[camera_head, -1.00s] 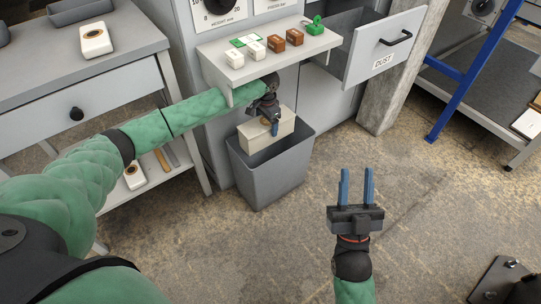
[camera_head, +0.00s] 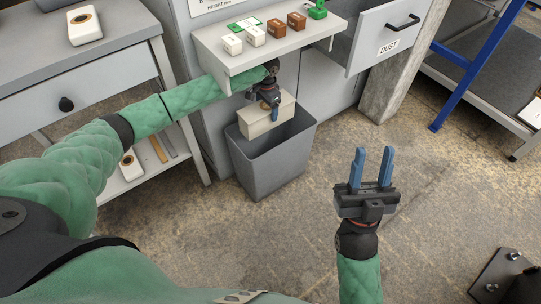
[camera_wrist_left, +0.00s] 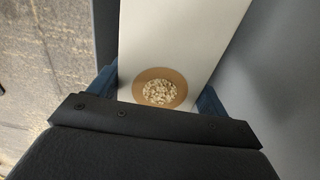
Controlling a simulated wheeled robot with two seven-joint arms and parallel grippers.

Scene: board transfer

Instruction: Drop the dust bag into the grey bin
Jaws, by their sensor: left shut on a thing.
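The dust bag (camera_head: 262,117) is a cream box-shaped bag. My left gripper (camera_head: 275,104) is shut on it and holds it at the mouth of the grey bin (camera_head: 268,170), over its back left part. In the left wrist view the bag (camera_wrist_left: 178,40) shows a tan ring with a speckled middle, between the blue fingers. My right gripper (camera_head: 371,168) is open and empty over the floor, right of the bin.
A grey shelf (camera_head: 262,52) with white, brown and green blocks juts out above my left wrist. An open drawer labelled DUST (camera_head: 388,40) is at upper right. A grey table (camera_head: 80,60) with another white bag (camera_head: 84,26) stands left.

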